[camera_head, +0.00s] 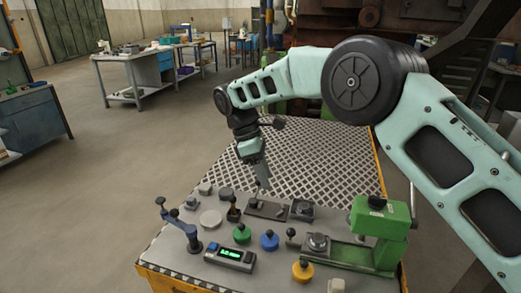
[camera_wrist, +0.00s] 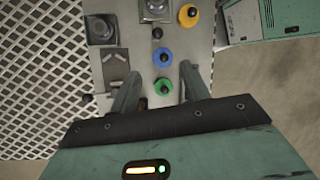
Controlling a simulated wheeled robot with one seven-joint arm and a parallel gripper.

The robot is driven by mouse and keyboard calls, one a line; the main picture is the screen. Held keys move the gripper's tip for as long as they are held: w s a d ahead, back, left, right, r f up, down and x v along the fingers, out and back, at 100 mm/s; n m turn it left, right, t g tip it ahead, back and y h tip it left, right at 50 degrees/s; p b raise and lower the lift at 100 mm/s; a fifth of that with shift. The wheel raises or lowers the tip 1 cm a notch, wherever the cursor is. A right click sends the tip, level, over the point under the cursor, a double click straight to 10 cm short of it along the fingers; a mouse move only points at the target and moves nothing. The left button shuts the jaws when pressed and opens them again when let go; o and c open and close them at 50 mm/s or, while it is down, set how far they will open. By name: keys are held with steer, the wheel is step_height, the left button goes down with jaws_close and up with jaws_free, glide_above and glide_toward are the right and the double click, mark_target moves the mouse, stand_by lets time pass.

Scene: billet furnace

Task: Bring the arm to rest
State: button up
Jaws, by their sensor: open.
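My teal arm reaches in from the right in the head view and bends down over the control table (camera_head: 180,258). My gripper (camera_head: 264,180) hangs above the far part of the table's controls, pointing down. In the wrist view its two fingers (camera_wrist: 158,76) stand apart with nothing held between them. A green knob (camera_wrist: 163,86) shows between the fingers from above, with a blue knob (camera_wrist: 162,57) just beyond. In the head view, the gripper appears above the panel and apart from the controls, though the exact height is hard to tell.
The panel carries a blue lever (camera_head: 186,225), a lit display box (camera_head: 230,256), a yellow knob (camera_head: 302,271) and a green vise-like device (camera_head: 380,218). A metal grating (camera_head: 320,150) lies behind. Workbenches (camera_head: 135,70) stand back left; the floor between is clear.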

steer(key=s+d+r+m+y, duration=0.1)
steer(key=s+r, duration=0.2)
steer(key=s, duration=0.3)
steer(key=s+r+m+t+y, duration=0.1)
steer(key=s+r+m, duration=0.1)
steer(key=s, duration=0.4)
steer(key=s+d+r+m+y, duration=0.1)
steer(key=s+r, duration=0.2)
steer(key=s, duration=0.2)
steer(key=s+d+f+m, duration=0.1)
steer(key=s+d, duration=0.3)
steer(key=s, duration=0.4)
steer(key=s+d+f+m+t+y, duration=0.1)
steer(key=s+d+m, duration=0.3)
steer(key=s, duration=0.5)
steer(key=shift+d+f+t+y, duration=0.2)
steer(key=shift+d+t+y, duration=0.1)
steer(key=shift+d, duration=0.45)
